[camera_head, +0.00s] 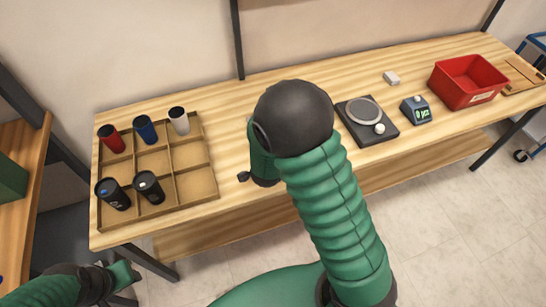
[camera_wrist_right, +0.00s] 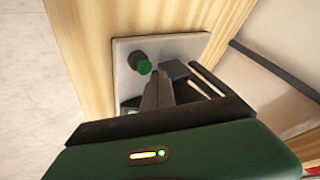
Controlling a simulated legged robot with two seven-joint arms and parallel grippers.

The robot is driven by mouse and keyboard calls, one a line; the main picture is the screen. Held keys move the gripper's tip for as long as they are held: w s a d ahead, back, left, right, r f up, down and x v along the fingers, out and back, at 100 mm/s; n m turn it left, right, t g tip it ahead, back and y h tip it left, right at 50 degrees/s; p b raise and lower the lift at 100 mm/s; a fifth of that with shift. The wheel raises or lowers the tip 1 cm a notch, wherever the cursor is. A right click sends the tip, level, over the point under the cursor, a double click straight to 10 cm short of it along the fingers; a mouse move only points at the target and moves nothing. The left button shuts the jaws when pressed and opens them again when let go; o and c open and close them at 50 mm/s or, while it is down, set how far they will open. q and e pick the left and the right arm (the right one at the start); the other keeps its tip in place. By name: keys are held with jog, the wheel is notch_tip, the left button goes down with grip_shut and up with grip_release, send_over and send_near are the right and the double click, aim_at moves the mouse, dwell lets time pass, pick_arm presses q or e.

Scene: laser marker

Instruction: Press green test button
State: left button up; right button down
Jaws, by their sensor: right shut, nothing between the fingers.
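The green test button (camera_wrist_right: 145,67) shows in the right wrist view on a pale panel (camera_wrist_right: 188,47), with a dark round part right beside it. My right gripper (camera_wrist_right: 158,78) is shut and empty, its fingertips close beside the green button. I cannot tell whether they touch it. In the head view my right arm hides the button and most of this gripper. My left gripper (camera_head: 124,274) is low at the left, off the table's front edge; its fingers are not clear.
A wooden tray (camera_head: 202,186) with several cups stands on the left of the table (camera_head: 228,213). To the right are a black scale (camera_head: 366,137), a small display (camera_head: 416,110), a white block (camera_head: 391,78) and a red bin (camera_head: 439,85). Bare tabletop lies behind my right arm.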

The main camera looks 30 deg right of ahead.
jog(key=shift+d, duration=0.15)
dwell(0.3)
jog(key=shift+f, duration=0.1)
jog(key=shift+f+b, duration=0.25)
jog(key=shift+b, duration=0.05)
jog(key=shift+f+b, duration=0.45)
jog(key=shift+f, duration=0.1)
dwell(0.7)
jog(key=shift+r, duration=0.1)
jog(key=shift+r+p, duration=0.85)
notch_tip(320, 180, up, 5)
jog(key=p, duration=0.5)
jog(key=shift+r, duration=0.1)
